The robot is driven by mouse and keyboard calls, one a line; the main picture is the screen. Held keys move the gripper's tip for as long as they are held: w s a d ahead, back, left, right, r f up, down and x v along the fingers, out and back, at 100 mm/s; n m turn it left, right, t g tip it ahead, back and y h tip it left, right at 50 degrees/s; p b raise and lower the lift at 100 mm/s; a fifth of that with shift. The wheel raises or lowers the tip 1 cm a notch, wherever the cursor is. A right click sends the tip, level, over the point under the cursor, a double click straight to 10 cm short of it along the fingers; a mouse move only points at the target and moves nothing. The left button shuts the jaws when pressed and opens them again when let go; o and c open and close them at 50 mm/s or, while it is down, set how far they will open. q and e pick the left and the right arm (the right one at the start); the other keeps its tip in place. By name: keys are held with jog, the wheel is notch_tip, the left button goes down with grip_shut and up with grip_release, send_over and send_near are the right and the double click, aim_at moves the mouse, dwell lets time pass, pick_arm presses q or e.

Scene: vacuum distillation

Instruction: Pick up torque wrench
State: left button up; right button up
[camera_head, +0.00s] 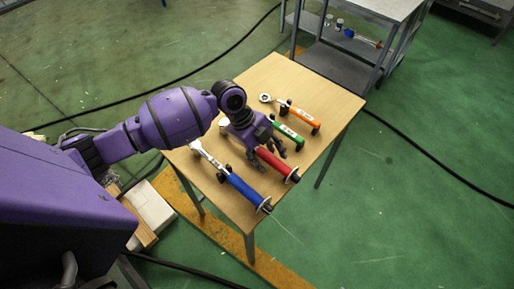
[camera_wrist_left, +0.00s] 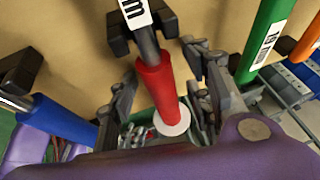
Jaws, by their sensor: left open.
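Several torque wrenches lie on a wooden table, with handles coloured blue (camera_head: 249,192), red (camera_head: 277,165), green (camera_head: 288,132) and orange (camera_head: 304,117). My left gripper (camera_head: 268,150) is over the table at the red wrench, with its fingers spread. In the left wrist view the red handle (camera_wrist_left: 156,88) runs between the two open fingers, which stand apart on either side of it. I cannot tell whether either finger touches it. The green handle (camera_wrist_left: 265,37) is to the right there, the blue handle (camera_wrist_left: 57,118) to the left. My right gripper is not in view.
The wooden table (camera_head: 335,98) has bare room at its back and right edges. The wrenches rest on small dark holders (camera_wrist_left: 143,32). A grey shelf cart (camera_head: 340,64) stands behind on the green floor. Black cables cross the floor, and boxes (camera_head: 150,207) lie left of the table.

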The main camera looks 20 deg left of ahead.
pick_arm(q)
grip_shut()
jog(key=shift+w, duration=0.1)
jog(key=shift+r, duration=0.2)
dwell(0.4)
jog(key=shift+r, duration=0.25)
notch_tip(320, 180, up, 3)
jog(key=shift+f, duration=0.1)
jog(key=s+d+r, duration=0.1)
jog(key=s+r, duration=0.8)
jog(key=s, duration=0.5)
jog(key=shift+r+p, duration=0.2)
jog(key=shift+p, duration=0.2)
